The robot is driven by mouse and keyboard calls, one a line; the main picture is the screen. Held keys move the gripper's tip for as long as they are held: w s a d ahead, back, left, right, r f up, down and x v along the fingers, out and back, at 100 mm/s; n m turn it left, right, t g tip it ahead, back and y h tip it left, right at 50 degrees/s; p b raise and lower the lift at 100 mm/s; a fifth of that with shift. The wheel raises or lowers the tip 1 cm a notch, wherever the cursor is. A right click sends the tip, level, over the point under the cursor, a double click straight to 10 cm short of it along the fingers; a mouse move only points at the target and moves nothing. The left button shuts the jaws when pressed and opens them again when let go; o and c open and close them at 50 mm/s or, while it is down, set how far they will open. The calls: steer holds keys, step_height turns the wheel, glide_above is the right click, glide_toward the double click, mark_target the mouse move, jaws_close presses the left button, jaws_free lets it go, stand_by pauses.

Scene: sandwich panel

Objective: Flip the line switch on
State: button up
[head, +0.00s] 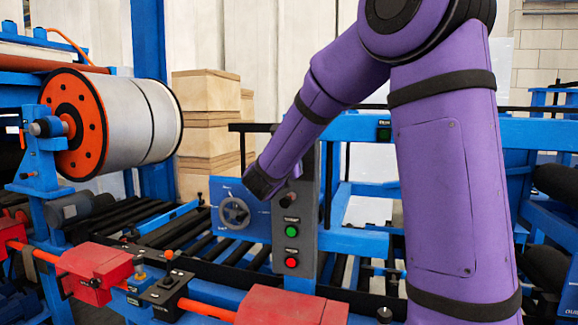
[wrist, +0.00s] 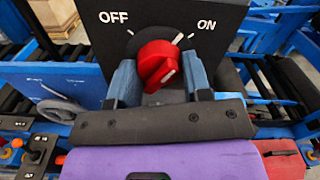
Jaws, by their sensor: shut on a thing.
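The line switch is a red rotary knob (wrist: 154,58) on a black plate (wrist: 95,42), seen in the wrist view. The plate has white lettering, OFF at upper left and ON at upper right. My gripper (wrist: 159,80) has its two blue fingers on either side of the knob, shut on it. The knob leans to the right of upright, and a white tick shows near its top right, toward ON. In the head view, my purple wrist reaches down at centre, and the fingers and knob are hidden.
A grey control post (head: 305,235) with a green button (head: 291,231) and a red button (head: 291,263) stands beside my wrist. A blue panel with a handwheel (head: 234,212) is to its left. Black rollers, a large reel (head: 130,120) and red boxes (head: 95,270) surround the area.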

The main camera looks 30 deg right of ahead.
steer(key=shift+m, duration=1.5)
steer(key=o, duration=0.9)
steer(key=v, duration=1.1)
steer(key=shift+d, duration=0.1)
